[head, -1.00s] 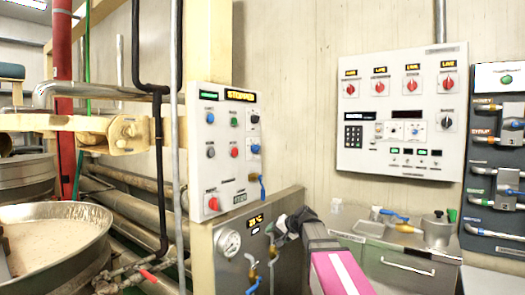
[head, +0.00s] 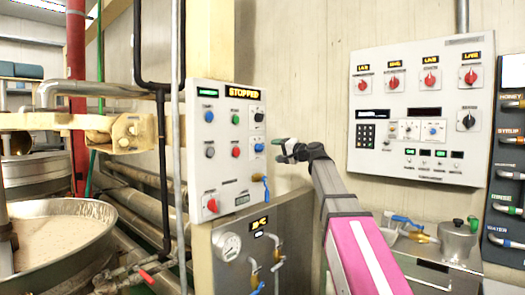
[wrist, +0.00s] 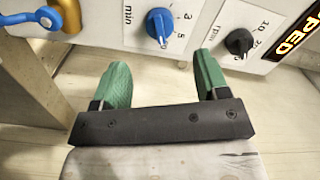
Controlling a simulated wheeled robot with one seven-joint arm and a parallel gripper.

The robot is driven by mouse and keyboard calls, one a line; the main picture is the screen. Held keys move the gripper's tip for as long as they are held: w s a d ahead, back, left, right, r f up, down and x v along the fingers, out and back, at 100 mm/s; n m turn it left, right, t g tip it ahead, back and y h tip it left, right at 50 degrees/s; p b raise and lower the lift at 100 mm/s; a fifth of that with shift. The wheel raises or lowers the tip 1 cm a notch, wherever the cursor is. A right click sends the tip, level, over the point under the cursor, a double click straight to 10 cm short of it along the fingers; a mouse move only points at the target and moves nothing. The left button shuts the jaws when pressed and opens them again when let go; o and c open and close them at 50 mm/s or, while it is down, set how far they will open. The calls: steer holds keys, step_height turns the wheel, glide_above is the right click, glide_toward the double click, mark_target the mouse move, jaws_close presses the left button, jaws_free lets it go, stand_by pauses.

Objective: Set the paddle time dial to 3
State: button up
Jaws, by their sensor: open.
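The control panel (head: 232,165) carries a blue knob (head: 258,147) at its right edge. In the wrist view this blue knob (wrist: 160,25) sits by a scale marked "min", with 3 and 5 readable. Its white mark points toward the bottom of that view, not at the 3; the value there is not readable. My gripper (head: 282,151) is just right of the panel in the head view. In the wrist view its green fingers (wrist: 162,68) are apart and empty, with the blue knob beyond the gap. They do not visibly touch it.
A black rpm knob (wrist: 239,43) is close to the right finger in the wrist view. A blue-handled valve (wrist: 62,14) is at the upper left. A steel cabinet with a gauge (head: 229,245) stands below the panel. A second panel (head: 415,110) hangs on the wall at right.

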mark_target(262, 149)
steer(key=x, duration=0.9)
steer(key=shift+w+a, duration=0.1)
steer(key=shift+w, duration=0.05)
steer(key=c, duration=0.9)
